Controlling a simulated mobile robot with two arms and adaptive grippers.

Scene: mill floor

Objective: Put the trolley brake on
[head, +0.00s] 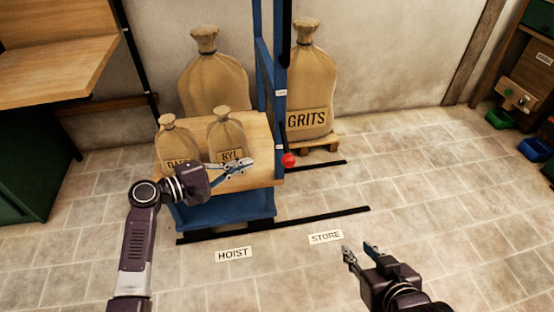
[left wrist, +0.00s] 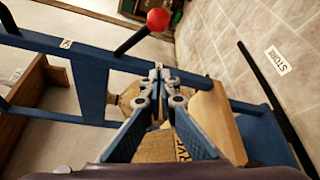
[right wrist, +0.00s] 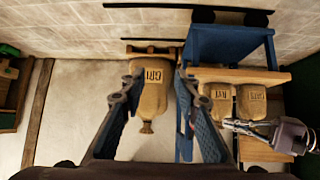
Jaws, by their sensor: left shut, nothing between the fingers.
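The trolley has a blue frame (head: 265,50) and a wooden deck (head: 262,130). A lever with a red ball knob (head: 289,160) sticks out from the upright's right side. In the left wrist view its black stem and red ball (left wrist: 157,19) lean up and right, beyond my fingertips. My left gripper (head: 250,163) is shut and empty, over the deck in front of the rye sack (head: 228,132), left of the knob and apart from it. My right gripper (head: 360,247) is open and empty above the floor at lower right. I cannot tell the lever's brake setting.
An oat sack (head: 172,150) also stands on the deck. A grits sack (head: 312,85) sits on a pallet behind. Black floor strips (head: 320,220) run beside the HOIST (head: 233,254) and STORE (head: 326,237) labels. The floor right of the trolley is clear.

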